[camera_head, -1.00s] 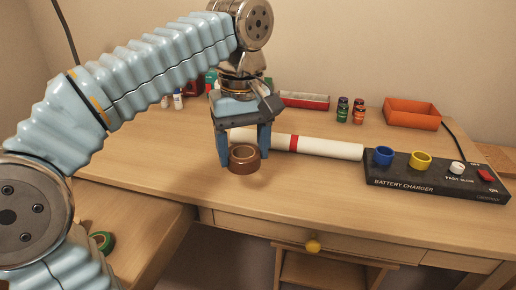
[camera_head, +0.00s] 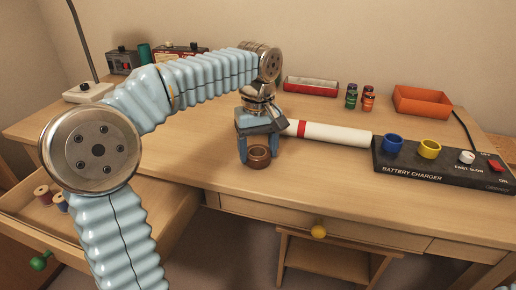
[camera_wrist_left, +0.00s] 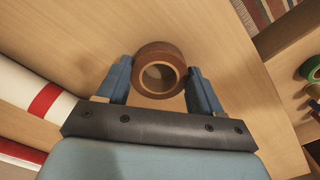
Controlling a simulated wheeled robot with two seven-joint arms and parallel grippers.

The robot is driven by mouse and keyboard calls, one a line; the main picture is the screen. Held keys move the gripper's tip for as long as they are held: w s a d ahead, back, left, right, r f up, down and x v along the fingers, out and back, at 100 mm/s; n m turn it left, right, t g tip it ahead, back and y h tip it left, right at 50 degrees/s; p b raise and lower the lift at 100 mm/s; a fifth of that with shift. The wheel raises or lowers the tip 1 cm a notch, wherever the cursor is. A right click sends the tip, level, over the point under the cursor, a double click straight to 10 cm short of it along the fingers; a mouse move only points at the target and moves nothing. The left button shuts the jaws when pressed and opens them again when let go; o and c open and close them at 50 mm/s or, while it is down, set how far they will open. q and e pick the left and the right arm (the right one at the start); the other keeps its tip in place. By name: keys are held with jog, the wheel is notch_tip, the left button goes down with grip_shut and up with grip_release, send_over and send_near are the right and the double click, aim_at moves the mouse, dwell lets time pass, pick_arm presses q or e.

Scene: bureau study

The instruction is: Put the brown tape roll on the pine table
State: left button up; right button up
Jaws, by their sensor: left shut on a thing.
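The brown tape roll (camera_head: 259,164) is between the two blue fingers of my left gripper (camera_head: 258,154), near the front edge of the pale wooden desk top (camera_head: 200,150). In the left wrist view the brown tape roll (camera_wrist_left: 160,50) shows its open ring, with a finger on each side of it, and my left gripper (camera_wrist_left: 160,84) is shut on it. Whether the roll touches the desk top or hangs just above it, I cannot tell. No other surface is clearly a separate pine table. My right gripper is not in view.
A white tube with a red band (camera_head: 335,133) lies just behind the gripper. The black battery charger (camera_head: 430,168) stands right, an orange tray (camera_head: 422,101) behind it. An open drawer (camera_head: 160,205) with spools juts out at left. The desk front beside the roll is clear.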

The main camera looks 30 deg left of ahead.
pick_arm(q)
jog(key=o, duration=1)
jog(key=shift+f, duration=0.1)
jog(key=shift+o, duration=0.2)
notch_tip(320, 180, up, 12)
jog(key=p, duration=0.2)
jog(key=shift+p, duration=0.3)
